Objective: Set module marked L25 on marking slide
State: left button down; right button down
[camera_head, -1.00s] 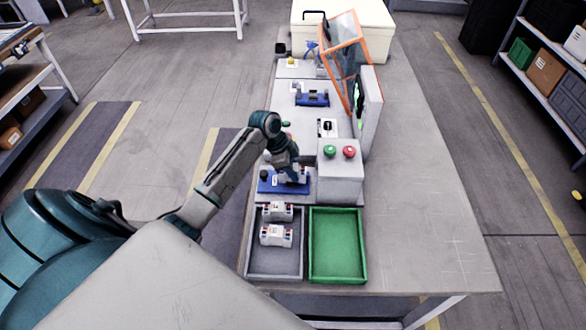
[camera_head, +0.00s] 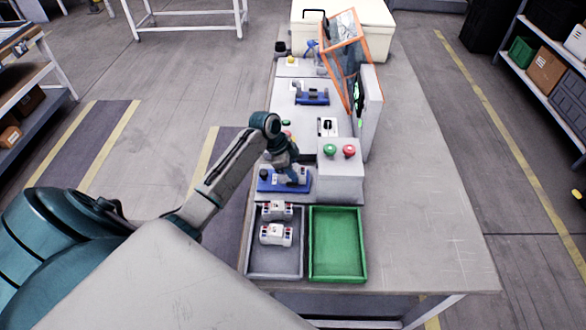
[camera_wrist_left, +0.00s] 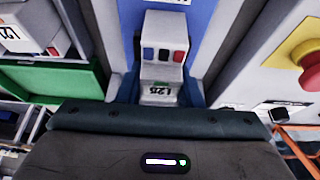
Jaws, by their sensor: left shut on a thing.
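The module marked L25 (camera_wrist_left: 165,52) is a white block with blue and red marks on top, seen in the left wrist view. My left gripper (camera_wrist_left: 160,90) is shut on it, one finger on each side. In the head view my left gripper (camera_head: 291,178) is low over the near blue slide plate (camera_head: 270,187) and hides the module. The blue plate also shows around the module in the left wrist view (camera_wrist_left: 206,28). Whether the module rests fully on the plate I cannot tell. My right gripper is not in view.
A grey tray (camera_head: 251,255) with two white modules (camera_head: 277,211) and an empty green tray (camera_head: 337,278) lie in front. A grey box (camera_head: 340,185) with green and red buttons stands right of the slide. Another blue fixture (camera_head: 312,98) and an orange-framed guard (camera_head: 345,42) are farther back.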

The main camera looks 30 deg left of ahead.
pick_arm(q)
jog(key=shift+w+r, duration=0.1)
jog(key=shift+r, duration=0.05)
jog(key=c, duration=0.9)
grip_release()
jog(key=shift+a+r, duration=0.25)
jog(key=shift+r, duration=0.15)
jog(key=b+v, duration=0.1)
jog(key=v, duration=0.3)
jog(key=b+v, duration=0.1)
jog(key=v, duration=0.4)
jog(key=shift+s+b, duration=0.2)
jog(key=shift+b, duration=0.15)
jog(key=shift+s+a+r, duration=0.1)
jog(key=shift+s+r, duration=0.05)
jog(key=shift+r, duration=0.3)
